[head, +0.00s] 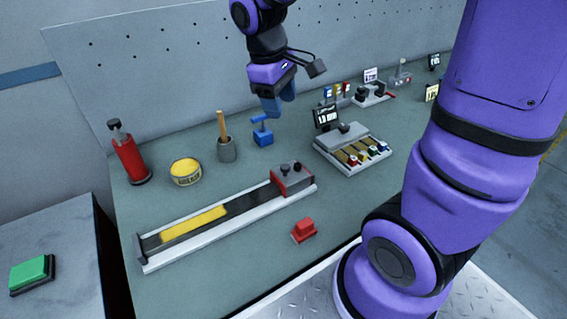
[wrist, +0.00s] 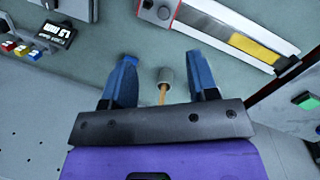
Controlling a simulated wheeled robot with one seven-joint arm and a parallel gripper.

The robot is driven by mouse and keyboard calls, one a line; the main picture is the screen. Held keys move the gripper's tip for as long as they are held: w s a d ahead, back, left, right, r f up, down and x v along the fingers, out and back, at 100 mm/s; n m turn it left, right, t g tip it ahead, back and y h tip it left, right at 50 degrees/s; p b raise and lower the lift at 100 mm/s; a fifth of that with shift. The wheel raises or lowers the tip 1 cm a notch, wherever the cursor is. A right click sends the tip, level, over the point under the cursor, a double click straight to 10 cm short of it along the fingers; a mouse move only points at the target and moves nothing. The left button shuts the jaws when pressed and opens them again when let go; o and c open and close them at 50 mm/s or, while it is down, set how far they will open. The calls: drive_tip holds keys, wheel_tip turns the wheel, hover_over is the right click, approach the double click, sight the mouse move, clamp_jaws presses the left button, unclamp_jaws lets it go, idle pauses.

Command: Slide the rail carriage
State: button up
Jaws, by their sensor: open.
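The rail (head: 222,228) is a long pale track with a dark bed and a yellow strip, lying diagonally on the green-grey bench. The grey carriage (head: 292,179), with dark knobs on top, sits at its right end. In the wrist view the rail (wrist: 225,35) runs along the top right, and the carriage (wrist: 160,9) is cut off by the top edge. My gripper (head: 280,108) is open and empty, raised above the back of the bench, behind and apart from the carriage. Its two blue fingers stand apart in the wrist view (wrist: 162,70).
A grey cup with a wooden handle (head: 226,150) and a blue-handled block (head: 263,136) stand behind the rail. A yellow tin (head: 186,171) and red cylinder (head: 130,160) are left. A tray of coloured pieces (head: 352,150) is right; a red block (head: 304,231) lies in front.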

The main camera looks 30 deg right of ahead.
sight(284, 166)
drive_tip(key=w+a+f+n+g+h, duration=0.1)
drive_tip(key=w+f+n+g, duration=0.3)
drive_tip(key=f, duration=0.6)
drive_tip(key=shift+m+t, duration=0.5)
drive_tip(key=shift+t, duration=0.3)
drive_tip(key=x, duration=1)
drive_tip(key=shift+w+d+f, duration=0.1)
drive_tip(key=shift+d+f, duration=0.05)
drive_tip(key=shift+f, duration=0.05)
drive_tip(key=shift+c, duration=0.2)
clamp_jaws()
